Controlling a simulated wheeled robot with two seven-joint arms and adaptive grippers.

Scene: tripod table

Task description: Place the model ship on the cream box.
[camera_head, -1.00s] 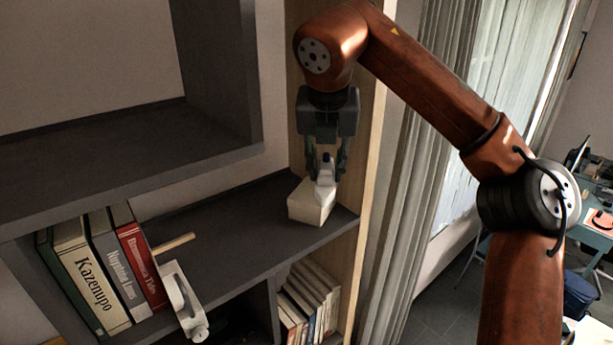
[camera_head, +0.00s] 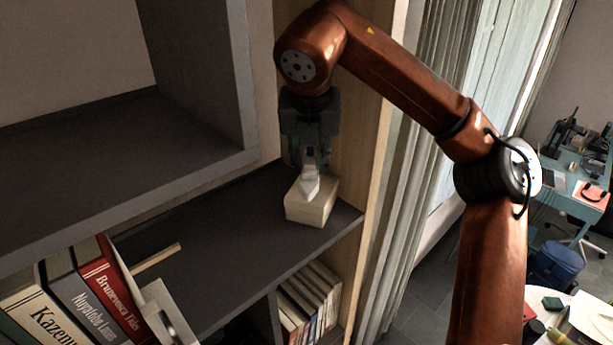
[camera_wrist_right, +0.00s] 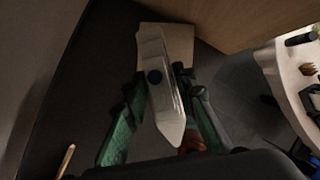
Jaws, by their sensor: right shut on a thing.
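The cream box (camera_head: 311,209) sits on the dark shelf near its right end, and it also shows in the wrist view (camera_wrist_right: 180,40). The model ship (camera_head: 309,184) is small and pale grey-white, and it appears upright at the top of the box. In the wrist view the ship (camera_wrist_right: 160,90) lies between the green fingers of my right gripper (camera_wrist_right: 158,118), which is shut on it. In the head view my right gripper (camera_head: 308,155) points down above the box. I cannot tell whether the ship touches the box. My left gripper is not in view.
Books (camera_head: 70,295) stand at the left of the shelf, near a wooden stick (camera_head: 156,258) and a white object (camera_head: 168,312). More books (camera_head: 312,295) fill the compartment below. A wooden side panel (camera_head: 355,120) closes the right end. The shelf middle is clear.

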